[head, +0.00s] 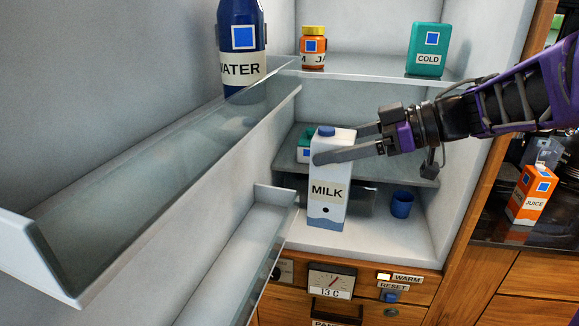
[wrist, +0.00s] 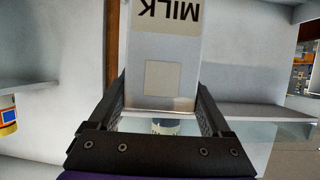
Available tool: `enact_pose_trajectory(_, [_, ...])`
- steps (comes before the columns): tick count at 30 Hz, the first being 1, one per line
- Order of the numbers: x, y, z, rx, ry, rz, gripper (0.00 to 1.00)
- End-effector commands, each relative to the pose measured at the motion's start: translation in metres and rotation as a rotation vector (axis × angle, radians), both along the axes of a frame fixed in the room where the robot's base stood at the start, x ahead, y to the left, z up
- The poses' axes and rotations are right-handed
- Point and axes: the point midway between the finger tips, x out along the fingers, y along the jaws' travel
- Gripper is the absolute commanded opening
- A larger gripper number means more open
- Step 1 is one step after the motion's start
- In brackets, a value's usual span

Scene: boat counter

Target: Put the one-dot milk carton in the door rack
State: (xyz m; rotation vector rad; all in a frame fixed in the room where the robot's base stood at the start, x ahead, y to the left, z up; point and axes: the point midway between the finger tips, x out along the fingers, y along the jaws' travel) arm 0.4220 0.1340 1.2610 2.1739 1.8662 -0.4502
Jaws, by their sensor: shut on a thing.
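The white milk carton (head: 326,208) has a blue cap, a MILK label and one dark dot. It is upright in the open fridge, in front of the middle shelf. My gripper (head: 338,146) is shut on its upper part, one finger across the near side. In the wrist view the carton (wrist: 165,50) fills the space between the fingers (wrist: 161,105), its label upside down. I cannot tell whether its base touches the fridge floor. The door at left has an upper rack (head: 150,175) and a lower rack (head: 235,262), whose visible part looks empty.
A blue WATER bottle (head: 240,42) stands in the upper door rack's far end. An orange jar (head: 313,46) and a teal COLD box (head: 427,48) stand on the top shelf. A green box (head: 304,146) is behind the carton; a blue cup (head: 402,204) is to its right.

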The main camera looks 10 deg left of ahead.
Motion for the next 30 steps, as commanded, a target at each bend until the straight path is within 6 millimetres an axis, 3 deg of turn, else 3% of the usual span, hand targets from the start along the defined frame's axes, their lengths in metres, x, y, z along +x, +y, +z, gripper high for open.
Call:
enact_pose_trajectory(1, [-0.002, 0.013, 0.012, -0.002, -0.030, 0.001, 0.00])
enact_pose_trajectory(9, [0.009, 0.076, 0.011, -0.001, -0.029, -0.003, 0.00])
enact_pose_trajectory(18, [0.020, 0.129, 0.010, 0.000, -0.023, -0.008, 0.00])
enact_pose_trajectory(21, [0.021, 0.137, 0.006, 0.001, -0.019, -0.011, 0.00])
enact_pose_trajectory(30, [0.021, 0.136, -0.017, 0.001, -0.019, -0.011, 0.00])
